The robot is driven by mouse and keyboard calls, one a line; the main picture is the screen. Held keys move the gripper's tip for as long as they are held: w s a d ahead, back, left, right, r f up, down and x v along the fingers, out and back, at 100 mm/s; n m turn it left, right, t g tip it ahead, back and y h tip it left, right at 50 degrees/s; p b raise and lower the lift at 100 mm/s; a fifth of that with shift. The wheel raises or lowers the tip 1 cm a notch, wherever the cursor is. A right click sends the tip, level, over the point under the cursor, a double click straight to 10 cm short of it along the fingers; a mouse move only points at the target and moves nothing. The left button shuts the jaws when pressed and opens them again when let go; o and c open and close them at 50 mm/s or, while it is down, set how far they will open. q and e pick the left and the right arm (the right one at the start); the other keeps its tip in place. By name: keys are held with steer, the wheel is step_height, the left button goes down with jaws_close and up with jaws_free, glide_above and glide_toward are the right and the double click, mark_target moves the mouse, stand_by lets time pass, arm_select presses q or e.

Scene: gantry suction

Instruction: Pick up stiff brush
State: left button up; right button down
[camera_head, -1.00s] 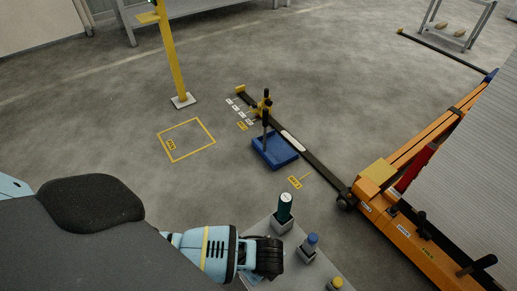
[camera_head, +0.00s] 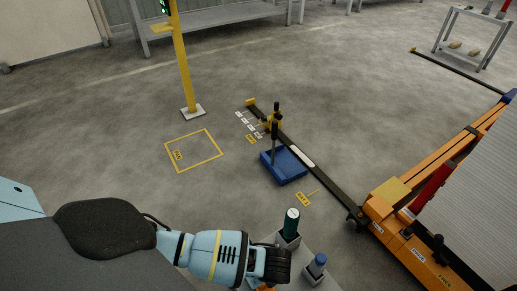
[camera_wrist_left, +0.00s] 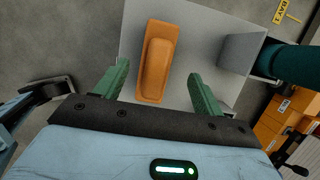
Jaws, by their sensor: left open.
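An orange oblong block with a raised grip (camera_wrist_left: 155,62), which looks like the stiff brush, lies on a grey tray surface (camera_wrist_left: 200,25). Its bristles are hidden from this angle. My left gripper (camera_wrist_left: 158,70) is open, with its two green fingers on either side of the block's lower half and a gap on each side. I cannot tell how far above the surface the fingertips are. In the head view my left gripper (camera_head: 276,266) is over the grey tray at the bottom, and only a sliver of orange shows beneath it. My right gripper is not in view.
A dark green cylinder (camera_head: 291,224) stands in a grey holder just right of my gripper, with a blue-capped one (camera_head: 318,264) beyond it. A blue tray (camera_head: 289,168) lies on the floor ahead. An orange machine (camera_head: 395,215) stands at the right. Open floor lies left.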

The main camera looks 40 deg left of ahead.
arm_select(q)
steer(key=x, duration=0.1)
steer(key=b+x, duration=0.1)
steer(key=x, duration=0.1)
steer(key=b+x, duration=0.1)
steer(key=shift+s+f, duration=0.25)
steer(key=shift+f, duration=0.1)
steer(key=shift+f+b, duration=0.25)
steer(key=shift+b, duration=0.1)
steer(key=shift+a+r, duration=0.1)
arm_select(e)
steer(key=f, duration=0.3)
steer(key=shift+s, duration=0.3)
arm_select(q)
steer(key=shift+c, duration=0.4)
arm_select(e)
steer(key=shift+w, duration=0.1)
arm_select(q)
steer(key=shift+w, duration=0.1)
steer(key=c, duration=1)
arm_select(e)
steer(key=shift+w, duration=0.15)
